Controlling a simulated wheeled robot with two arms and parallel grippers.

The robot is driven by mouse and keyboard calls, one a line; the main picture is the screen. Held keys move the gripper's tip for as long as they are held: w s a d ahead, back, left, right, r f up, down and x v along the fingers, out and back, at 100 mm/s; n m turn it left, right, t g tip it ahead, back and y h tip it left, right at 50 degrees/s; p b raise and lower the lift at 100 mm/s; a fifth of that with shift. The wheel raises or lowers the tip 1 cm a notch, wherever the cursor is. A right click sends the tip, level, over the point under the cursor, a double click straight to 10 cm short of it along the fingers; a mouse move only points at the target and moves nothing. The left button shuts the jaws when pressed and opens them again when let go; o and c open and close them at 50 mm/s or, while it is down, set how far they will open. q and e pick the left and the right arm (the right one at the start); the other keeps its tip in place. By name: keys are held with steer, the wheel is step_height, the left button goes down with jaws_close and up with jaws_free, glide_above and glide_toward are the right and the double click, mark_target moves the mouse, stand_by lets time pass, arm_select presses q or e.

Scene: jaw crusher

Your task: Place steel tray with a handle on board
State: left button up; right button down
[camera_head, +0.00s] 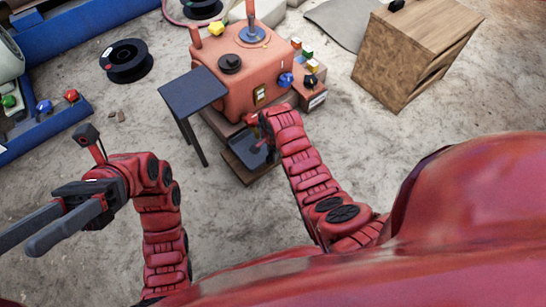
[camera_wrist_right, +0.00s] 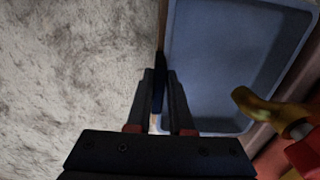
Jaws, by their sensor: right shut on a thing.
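The steel tray (camera_head: 243,146) is a dark, shallow rectangular pan at the foot of the orange crusher. In the right wrist view the tray (camera_wrist_right: 235,60) looks blue-grey and empty, with a raised rim. My right gripper (camera_head: 262,130) is at the tray's side; in the wrist view its fingers (camera_wrist_right: 164,90) are shut on the tray's dark handle (camera_wrist_right: 160,75). A brown wooden board (camera_head: 236,167) shows under and beside the tray; whether the tray rests on it is unclear. My left gripper (camera_head: 45,228) is open and empty at the left.
The orange jaw crusher (camera_head: 248,68) stands behind the tray. A small dark table (camera_head: 192,91) is close on its left. A wooden cabinet (camera_head: 405,55) stands at the right, a black spool (camera_head: 126,61) at the upper left. A yellowish knob (camera_wrist_right: 255,105) is near my right fingers.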

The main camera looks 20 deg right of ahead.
steer(key=shift+f+b, duration=0.3)
steer(key=shift+b, duration=0.15)
arm_select(q)
steer(key=s+a+m+t+y, duration=0.2)
steer(key=s+a+t, duration=0.2)
steer(key=s+t, duration=0.1)
steer(key=shift+m+y, duration=0.3)
steer(key=shift+m, duration=0.1)
steer(key=shift+w+d+f, duration=0.1)
steer(key=shift+w, duration=0.1)
arm_select(e)
steer(key=c, duration=0.8)
jaws_free()
steer(key=shift+f, duration=0.1)
